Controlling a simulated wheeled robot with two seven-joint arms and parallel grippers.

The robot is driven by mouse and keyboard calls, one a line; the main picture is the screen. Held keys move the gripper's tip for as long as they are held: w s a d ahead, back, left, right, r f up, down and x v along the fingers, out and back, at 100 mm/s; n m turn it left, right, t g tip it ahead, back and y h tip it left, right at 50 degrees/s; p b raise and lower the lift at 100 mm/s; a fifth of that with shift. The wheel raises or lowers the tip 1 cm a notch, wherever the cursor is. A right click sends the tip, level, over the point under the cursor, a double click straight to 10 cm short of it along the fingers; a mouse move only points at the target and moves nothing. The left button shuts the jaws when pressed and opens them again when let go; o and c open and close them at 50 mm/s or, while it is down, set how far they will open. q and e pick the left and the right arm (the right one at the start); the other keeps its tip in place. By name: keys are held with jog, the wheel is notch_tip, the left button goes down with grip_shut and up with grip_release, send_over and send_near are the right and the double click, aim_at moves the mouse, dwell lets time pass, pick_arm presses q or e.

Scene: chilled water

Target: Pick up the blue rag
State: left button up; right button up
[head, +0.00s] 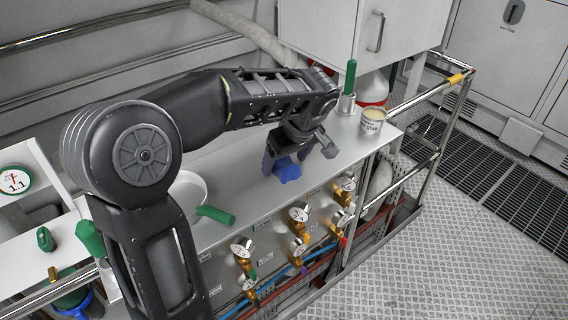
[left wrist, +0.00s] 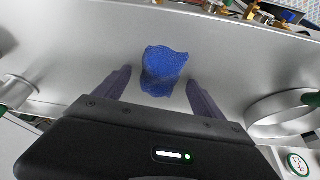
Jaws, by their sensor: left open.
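The blue rag (head: 287,170) lies crumpled on the grey metal counter top (head: 240,170), partly hidden by my left gripper in the head view. My left gripper (head: 298,158) is over the rag, pointing down. In the left wrist view the whole rag (left wrist: 164,71) shows just beyond and between the two open fingers (left wrist: 158,82). There is a gap on each side, and neither finger visibly touches it. My right gripper does not show in either view.
A pan with a green handle (head: 215,215) sits on the counter to the left. Gauges and brass valves (head: 299,214) line the counter's front.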

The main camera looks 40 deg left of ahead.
pick_arm(q)
jog(key=shift+c, duration=0.6)
jog(key=c, duration=1.3)
